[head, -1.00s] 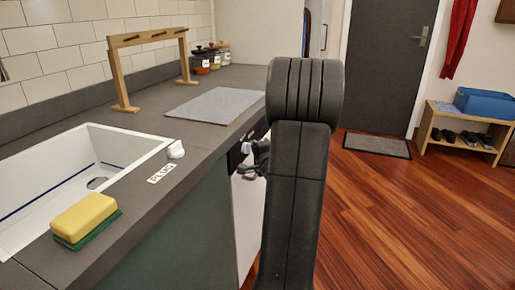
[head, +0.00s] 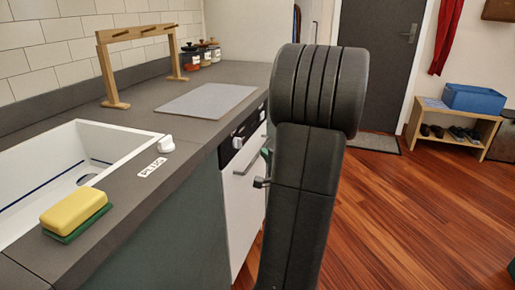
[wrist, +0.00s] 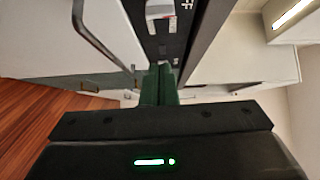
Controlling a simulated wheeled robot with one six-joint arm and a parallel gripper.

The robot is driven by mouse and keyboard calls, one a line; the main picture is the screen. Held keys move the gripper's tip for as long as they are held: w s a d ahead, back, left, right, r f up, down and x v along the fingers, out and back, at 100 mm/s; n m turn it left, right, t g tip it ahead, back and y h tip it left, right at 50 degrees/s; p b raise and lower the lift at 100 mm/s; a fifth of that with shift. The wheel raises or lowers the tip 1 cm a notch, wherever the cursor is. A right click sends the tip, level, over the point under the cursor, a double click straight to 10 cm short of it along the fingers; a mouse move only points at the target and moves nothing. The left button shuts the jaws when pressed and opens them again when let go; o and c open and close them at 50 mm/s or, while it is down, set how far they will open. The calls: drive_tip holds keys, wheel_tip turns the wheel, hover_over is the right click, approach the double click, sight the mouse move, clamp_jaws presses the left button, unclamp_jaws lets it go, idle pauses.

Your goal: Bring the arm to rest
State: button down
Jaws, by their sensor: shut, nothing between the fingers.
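My arm (head: 305,150) stands upright in the middle of the head view, tilted slightly, with its large dark joint at the top. My gripper (wrist: 159,74) shows in the wrist view with its two green fingers together, shut and empty. In the head view the gripper is mostly hidden behind the arm; only small dark and green parts show at the arm's left edge. The fingers point toward the white appliance front (head: 240,215), near its control panel. Whether they touch it cannot be told.
The appliance has a bar handle (wrist: 104,32) and a knob (wrist: 160,10). A grey counter (head: 190,130) holds a sink (head: 130,150), a sponge (head: 75,212), a grey mat (head: 208,101) and a wooden rack (head: 107,68). Wooden floor (head: 410,220) lies clear at right.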

drive_tip(key=shift+v, duration=0.85)
drive_tip(key=shift+w, duration=0.15)
drive_tip(key=x, duration=0.4)
drive_tip(key=a+x, duration=0.1)
drive_tip(key=x, duration=0.2)
drive_tip(key=s+x, duration=0.1)
drive_tip(key=x, duration=0.3)
drive_tip(key=shift+w+a, duration=0.3)
drive_tip(key=shift+a, duration=0.25)
drive_tip(key=shift+s+f, duration=0.1)
